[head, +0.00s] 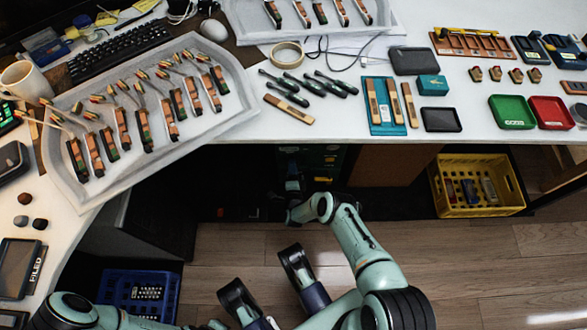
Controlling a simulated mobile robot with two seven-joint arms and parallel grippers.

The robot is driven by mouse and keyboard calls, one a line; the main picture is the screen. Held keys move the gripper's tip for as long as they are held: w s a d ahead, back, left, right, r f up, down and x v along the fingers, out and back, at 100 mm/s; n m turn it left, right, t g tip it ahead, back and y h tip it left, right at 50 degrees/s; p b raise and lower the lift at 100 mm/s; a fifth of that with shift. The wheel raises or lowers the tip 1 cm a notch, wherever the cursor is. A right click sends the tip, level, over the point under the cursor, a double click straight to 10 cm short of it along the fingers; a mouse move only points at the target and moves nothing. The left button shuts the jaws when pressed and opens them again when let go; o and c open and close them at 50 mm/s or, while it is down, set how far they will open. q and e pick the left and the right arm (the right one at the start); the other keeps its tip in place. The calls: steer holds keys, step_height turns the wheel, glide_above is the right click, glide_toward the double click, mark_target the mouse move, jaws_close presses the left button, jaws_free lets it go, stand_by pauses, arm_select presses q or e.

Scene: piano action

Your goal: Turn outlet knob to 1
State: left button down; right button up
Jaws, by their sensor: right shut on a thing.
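A dark green panel (325,157) with small fittings stands in the shade under the desk. My right arm reaches in under the desk edge, and my right gripper (293,184) is at the lower left front of this panel. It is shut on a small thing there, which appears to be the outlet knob. The knob is hidden by the gripper and the dark, so its setting and its marks cannot be read.
The white desk edge (352,139) runs above my right gripper. A yellow crate (478,213) stands on the floor to the right, and a blue crate (118,286) at the lower left. Trays and tools cover the desk. The wooden floor between the crates is clear of objects.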

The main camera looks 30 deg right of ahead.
steer(key=shift+d+r, duration=0.1)
stand_by(0.5)
steer(key=o, duration=1.1)
steer(key=shift+c, duration=0.2)
arm_select(q)
steer(key=shift+s+a, duration=0.1)
steer(key=shift+s, duration=0.05)
arm_select(e)
steer(key=shift+s, duration=0.1)
